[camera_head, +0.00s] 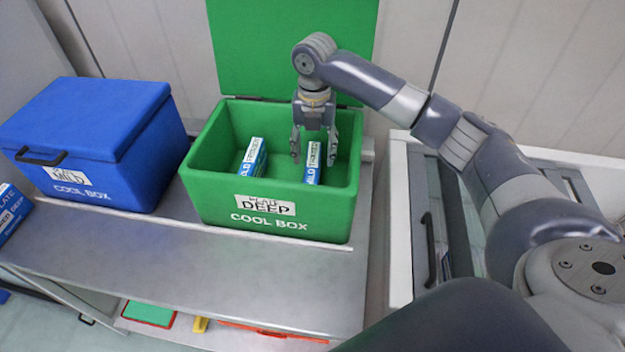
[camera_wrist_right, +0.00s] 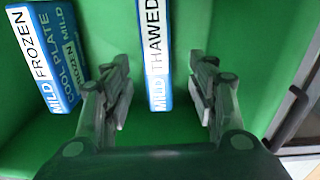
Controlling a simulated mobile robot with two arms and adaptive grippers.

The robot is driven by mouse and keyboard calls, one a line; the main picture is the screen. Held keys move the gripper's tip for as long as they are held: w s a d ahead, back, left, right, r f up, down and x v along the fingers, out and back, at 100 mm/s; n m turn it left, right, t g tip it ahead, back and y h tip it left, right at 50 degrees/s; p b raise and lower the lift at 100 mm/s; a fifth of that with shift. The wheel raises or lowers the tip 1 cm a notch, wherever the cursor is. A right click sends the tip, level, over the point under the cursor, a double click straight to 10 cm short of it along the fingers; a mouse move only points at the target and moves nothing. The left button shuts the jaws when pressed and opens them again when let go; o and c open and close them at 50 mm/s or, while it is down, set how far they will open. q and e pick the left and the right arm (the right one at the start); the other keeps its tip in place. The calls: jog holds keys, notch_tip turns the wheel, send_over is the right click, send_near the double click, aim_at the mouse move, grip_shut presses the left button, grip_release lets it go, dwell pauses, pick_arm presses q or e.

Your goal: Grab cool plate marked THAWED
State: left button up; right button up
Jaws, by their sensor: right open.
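The cool plate marked THAWED (camera_head: 313,163) stands on edge inside the open green cool box (camera_head: 210,205), toward its right side. In the right wrist view this blue and white plate (camera_wrist_right: 157,55) reads "MILD THAWED" and lies between my right gripper's fingers. My right gripper (camera_head: 313,150) points down into the box, its fingers apart on either side of the plate. In the wrist view the open fingers (camera_wrist_right: 158,98) show gaps to the plate on both sides. A second plate (camera_head: 252,157), marked FROZEN in the wrist view (camera_wrist_right: 42,58), leans at the left. My left gripper is out of view.
The green box's lid (camera_head: 290,45) stands open behind it. A closed blue cool box (camera_head: 90,130) marked MILD is to the left on the metal shelf (camera_head: 180,255). Another blue plate (camera_head: 10,210) is at the far left edge. A white-framed unit (camera_head: 400,230) stands to the right.

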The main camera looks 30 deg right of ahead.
aim_at(314, 164)
notch_tip(314, 164, down, 5)
jog(key=shift+r+p, duration=0.15)
jog(key=shift+p, duration=0.2)
jog(key=shift+w+f+p, duration=0.15)
jog(key=shift+f+p, duration=0.25)
jog(key=shift+f, duration=0.95)
jog(key=shift+w+f+p, duration=0.15)
jog(key=shift+f+p, duration=0.2)
jog(key=shift+f, duration=1)
jog(key=shift+c, duration=0.5)
jog(key=shift+r, duration=0.1)
grip_shut()
